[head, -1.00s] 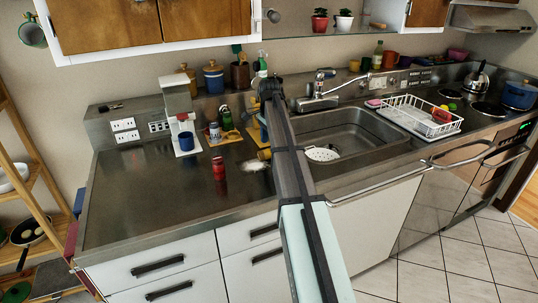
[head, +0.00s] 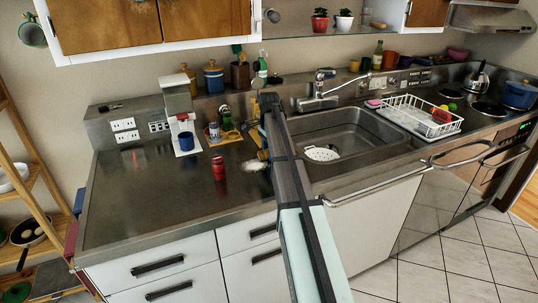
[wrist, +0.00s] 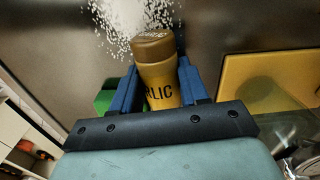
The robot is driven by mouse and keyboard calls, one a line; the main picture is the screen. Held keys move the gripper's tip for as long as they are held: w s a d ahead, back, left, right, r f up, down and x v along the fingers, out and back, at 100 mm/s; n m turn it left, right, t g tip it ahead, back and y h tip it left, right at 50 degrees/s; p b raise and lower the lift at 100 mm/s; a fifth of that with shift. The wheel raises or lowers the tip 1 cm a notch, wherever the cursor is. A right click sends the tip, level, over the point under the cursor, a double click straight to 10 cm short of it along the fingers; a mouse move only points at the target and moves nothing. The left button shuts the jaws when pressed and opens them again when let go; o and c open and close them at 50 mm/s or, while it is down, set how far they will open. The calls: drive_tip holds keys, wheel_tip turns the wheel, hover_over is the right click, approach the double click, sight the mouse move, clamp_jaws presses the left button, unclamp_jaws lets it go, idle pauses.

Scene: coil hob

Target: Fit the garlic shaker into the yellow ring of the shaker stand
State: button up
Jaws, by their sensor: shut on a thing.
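The garlic shaker (wrist: 158,82) is yellow with a brown cap, and part of its dark lettering, "RLIC", shows in the wrist view. My gripper (wrist: 153,75) is shut on it, one blue finger on each side. The cap end points up in that picture, toward a patch of white grains. In the head view my gripper (head: 262,155) is low over the counter, largely hidden by my arm.
White grains (head: 256,165) lie on the counter. A red can (head: 219,168) stands left of them, with a white and blue coffee machine (head: 182,125) farther back. The sink (head: 350,135) is to the right. The left counter is mostly clear.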

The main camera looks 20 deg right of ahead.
drive_tip(key=c, duration=0.6)
drive_tip(key=shift+o, duration=0.2)
wheel_tip(320, 180, up, 9)
drive_tip(key=shift+w+r, duration=0.1)
drive_tip(key=shift+w+a+r, duration=0.1)
drive_tip(key=shift+w+a, duration=0.1)
drive_tip(key=shift+w, duration=0.1)
drive_tip(key=w+a+f+m+t+y, duration=0.1)
drive_tip(key=w+a+m+t+y, duration=0.65)
drive_tip(key=w+a, duration=0.5)
drive_tip(key=w+d+r+m+t+h, duration=0.1)
drive_tip(key=w+d+m+t+h, duration=0.4)
drive_tip(key=m+t, duration=0.4)
drive_tip(key=shift+w+r+m+t, duration=0.35)
drive_tip(key=shift+w+t, duration=0.1)
drive_tip(key=shift+t, duration=0.2)
drive_tip(key=shift+d, duration=0.1)
